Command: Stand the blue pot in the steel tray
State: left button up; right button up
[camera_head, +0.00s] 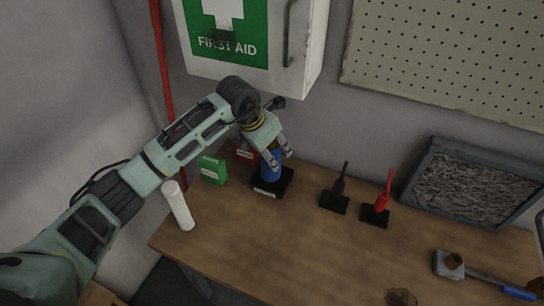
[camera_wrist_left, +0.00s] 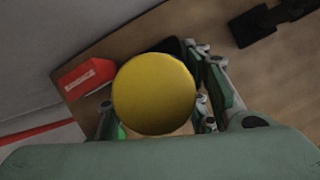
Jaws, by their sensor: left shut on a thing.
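The blue pot (camera_head: 270,166) is upright on a black square base (camera_head: 284,184) near the back of the wooden table. My left gripper (camera_head: 273,153) is shut on it from above, with fingers on both sides. In the left wrist view a round yellow top (camera_wrist_left: 154,94), seemingly the pot's, lies between the fingers and hides what is under it. I cannot make out a steel tray for sure. My right gripper is not in view.
A green box (camera_head: 213,170), a red box (camera_head: 246,153) and a white ribbed cylinder (camera_head: 178,205) stand left of the pot. Black (camera_head: 339,186) and red (camera_head: 383,198) tools stand on black bases to its right. A grey framed panel (camera_head: 470,185) leans behind.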

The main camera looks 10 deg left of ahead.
aim_at(267, 174)
pick_arm(q)
jog(key=shift+w+d+f, duration=0.1)
jog(key=shift+w, duration=0.05)
notch_tip(267, 174, down, 2)
jog(key=shift+f+p, duration=0.2)
jog(key=shift+p, duration=0.55)
jog(key=shift+f, duration=0.35)
jog(key=shift+f, duration=0.1)
jog(key=shift+f, duration=0.15)
jog(key=o, duration=1.2)
